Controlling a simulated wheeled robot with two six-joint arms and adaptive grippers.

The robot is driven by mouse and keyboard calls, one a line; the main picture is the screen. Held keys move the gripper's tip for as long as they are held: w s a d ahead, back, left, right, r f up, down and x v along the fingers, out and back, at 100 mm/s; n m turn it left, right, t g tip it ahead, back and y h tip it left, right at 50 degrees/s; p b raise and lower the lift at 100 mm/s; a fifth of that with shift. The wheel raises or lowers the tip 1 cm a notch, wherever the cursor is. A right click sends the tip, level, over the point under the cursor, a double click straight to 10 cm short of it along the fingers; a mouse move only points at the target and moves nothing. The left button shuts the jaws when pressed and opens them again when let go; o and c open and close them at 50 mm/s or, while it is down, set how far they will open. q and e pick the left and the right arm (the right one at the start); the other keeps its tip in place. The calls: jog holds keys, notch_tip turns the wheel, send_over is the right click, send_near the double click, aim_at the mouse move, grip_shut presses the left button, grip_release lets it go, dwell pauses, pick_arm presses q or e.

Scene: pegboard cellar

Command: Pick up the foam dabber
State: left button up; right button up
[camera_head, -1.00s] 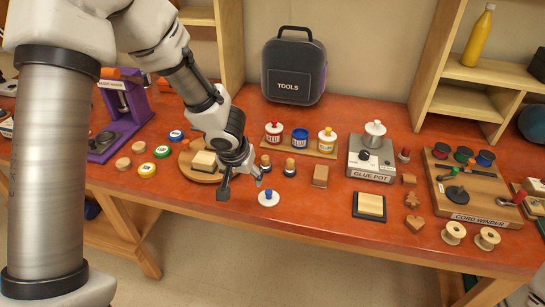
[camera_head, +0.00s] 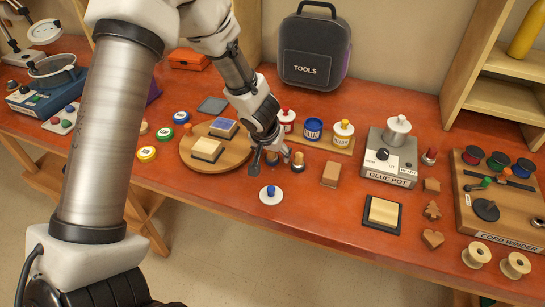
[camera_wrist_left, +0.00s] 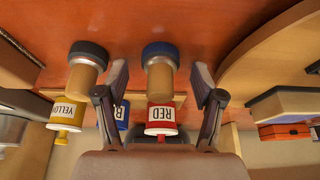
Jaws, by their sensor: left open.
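Two small dabbers with wooden handles and round dark pads stand pad-down on the red bench. The left one in the head view, mostly hidden by my gripper, has a blue pad; this dabber (camera_wrist_left: 160,80) is between my fingers in the wrist view. The other dabber (camera_head: 298,163) stands just to its right; in the wrist view it has a dark grey pad (camera_wrist_left: 88,52). My left gripper (camera_head: 270,160) is open, its fingers on either side of the blue-pad dabber with gaps visible. It also shows in the wrist view (camera_wrist_left: 160,77). My right gripper is out of view.
Red, blue and yellow paint jars (camera_head: 313,129) stand on a wooden strip behind. A round board (camera_head: 230,158) with stamp pads lies left. A white disc with a blue knob (camera_head: 271,195) is in front; a wooden block (camera_head: 331,174) and glue pot (camera_head: 388,165) stand right.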

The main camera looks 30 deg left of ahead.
pick_arm(q)
jog(key=shift+s+r, duration=0.15)
jog(key=shift+s, duration=0.1)
jog(key=c, duration=1.2)
